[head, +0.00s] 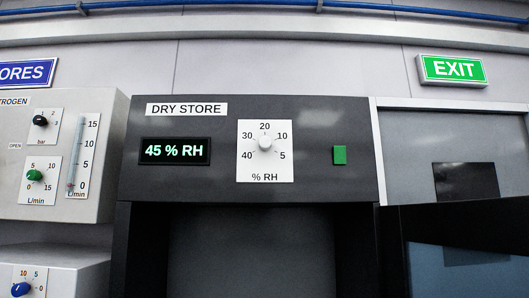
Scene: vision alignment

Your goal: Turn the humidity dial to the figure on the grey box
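The humidity dial (265,144) is a white round knob on a white plate marked 40, 30, 20, 10, 5 and "% RH". It is on the front of the dark grey box (350,185) labelled "DRY STORE". Which mark the knob points at is too small to tell. A black display (175,151) to its left reads "45 % RH" in pale green-white figures. Neither of my grippers is in view.
A pale nitrogen panel (100,205) on the left carries a black knob (40,120), a green knob (34,175) and a flow tube (83,155). A blue knob (20,289) is below. A green rectangle (339,155) is right of the dial. A dark panel (455,220) juts in at right.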

